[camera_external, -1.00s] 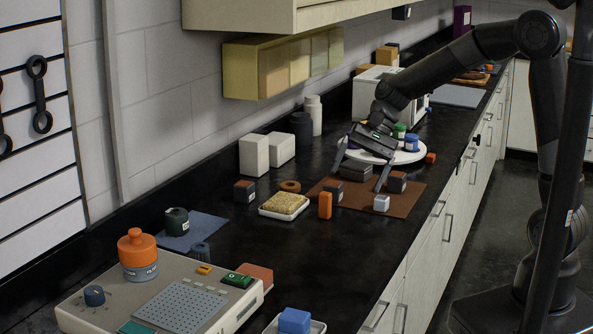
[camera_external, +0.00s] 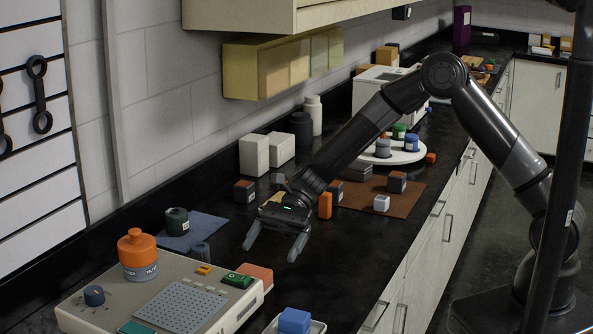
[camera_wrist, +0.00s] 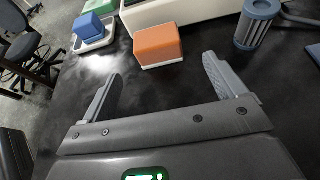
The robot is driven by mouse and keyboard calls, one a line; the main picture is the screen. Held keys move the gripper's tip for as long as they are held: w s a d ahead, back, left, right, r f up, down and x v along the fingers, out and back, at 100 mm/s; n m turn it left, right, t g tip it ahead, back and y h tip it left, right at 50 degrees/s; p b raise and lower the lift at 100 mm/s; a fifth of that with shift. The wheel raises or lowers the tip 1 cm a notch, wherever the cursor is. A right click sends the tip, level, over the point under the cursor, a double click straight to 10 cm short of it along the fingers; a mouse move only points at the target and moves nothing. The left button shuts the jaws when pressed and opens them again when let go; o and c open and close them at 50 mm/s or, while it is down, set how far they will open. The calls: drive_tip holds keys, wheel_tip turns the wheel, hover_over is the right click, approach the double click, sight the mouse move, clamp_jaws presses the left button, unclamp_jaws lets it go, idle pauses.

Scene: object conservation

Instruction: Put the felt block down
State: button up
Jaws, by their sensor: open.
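My gripper (camera_external: 271,252) is open and empty, pointing down over bare black counter beside the beige instrument. In the wrist view its fingertips (camera_wrist: 162,70) are spread with no object between them. Beyond them stands an orange block with a white base (camera_wrist: 158,45), apart from the fingers; it also shows against the instrument in the external view (camera_external: 258,274). A flat dark grey block (camera_external: 357,171) lies on the brown mat (camera_external: 408,203). Dark blocks with orange faces stand at the mat (camera_external: 397,182) and left of it (camera_external: 245,191). I cannot tell for sure which is the felt block.
The beige instrument (camera_external: 115,296) fills the near left. A blue block (camera_external: 294,320) sits in a white tray at the front. A grey ribbed cylinder (camera_wrist: 257,22) stands near the right finger. A white turntable (camera_external: 400,158) holds jars behind the mat. The counter's front right is clear.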

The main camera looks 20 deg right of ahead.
sight(255, 268)
drive_tip(key=x, duration=0.8)
drive_tip(key=shift+s+a, duration=0.25)
drive_tip(key=shift+s, duration=0.15)
drive_tip(key=c, duration=1.1)
drive_tip(key=shift+c, duration=0.2)
drive_tip(key=shift+r, duration=0.4)
drive_tip(key=r, duration=0.3)
drive_tip(key=shift+w+d+r, duration=0.4)
drive_tip(key=s+r+v, duration=0.1)
drive_tip(key=v, duration=1.1)
drive_tip(key=shift+s+d+r, duration=0.2)
drive_tip(key=shift+d+r, duration=0.2)
drive_tip(key=shift+d, duration=0.05)
